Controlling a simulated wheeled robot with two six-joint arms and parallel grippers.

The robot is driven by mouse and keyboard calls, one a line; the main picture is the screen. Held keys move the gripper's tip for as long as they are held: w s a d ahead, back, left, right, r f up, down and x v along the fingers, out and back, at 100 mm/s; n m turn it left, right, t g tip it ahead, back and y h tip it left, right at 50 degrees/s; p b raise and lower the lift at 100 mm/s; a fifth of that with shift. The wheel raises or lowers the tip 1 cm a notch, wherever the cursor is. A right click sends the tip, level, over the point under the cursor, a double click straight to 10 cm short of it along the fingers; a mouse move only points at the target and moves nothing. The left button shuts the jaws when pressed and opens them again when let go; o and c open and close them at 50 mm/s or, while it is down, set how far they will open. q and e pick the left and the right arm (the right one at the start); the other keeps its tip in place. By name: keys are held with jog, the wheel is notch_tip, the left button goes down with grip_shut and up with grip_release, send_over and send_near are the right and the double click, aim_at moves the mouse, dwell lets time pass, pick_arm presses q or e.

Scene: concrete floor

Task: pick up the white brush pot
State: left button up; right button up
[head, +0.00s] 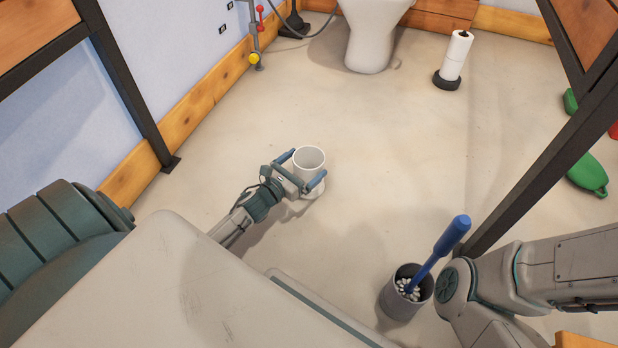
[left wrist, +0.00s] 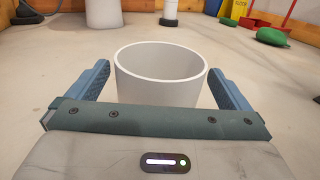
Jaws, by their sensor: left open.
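The white brush pot (head: 309,160) is a plain open cylinder that stands upright on the floor in the middle of the head view. It looks empty. My left gripper (head: 303,169) is open, with one blue finger on each side of the pot. In the left wrist view the pot (left wrist: 160,78) stands between the two fingertips of the left gripper (left wrist: 160,82), with a visible gap at each side. The lower front of the pot is hidden behind the gripper's palm. My right arm shows at the lower right of the head view, but its gripper is out of view.
A grey pot (head: 399,303) with a blue-handled brush (head: 452,236) stands near my right arm. A toilet (head: 371,38), a paper-roll stand (head: 455,58) and a green object (head: 588,174) are farther off. Dark metal posts stand at both sides. Floor around the white pot is clear.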

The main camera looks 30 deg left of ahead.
pick_arm(q)
jog(key=shift+w+d, duration=0.15)
jog(key=shift+w, duration=0.95)
jog(key=c, duration=1.6)
jog(key=shift+r, duration=0.1)
jog(key=c, duration=0.3)
jog(key=shift+r, duration=0.15)
jog(key=shift+c, duration=0.2)
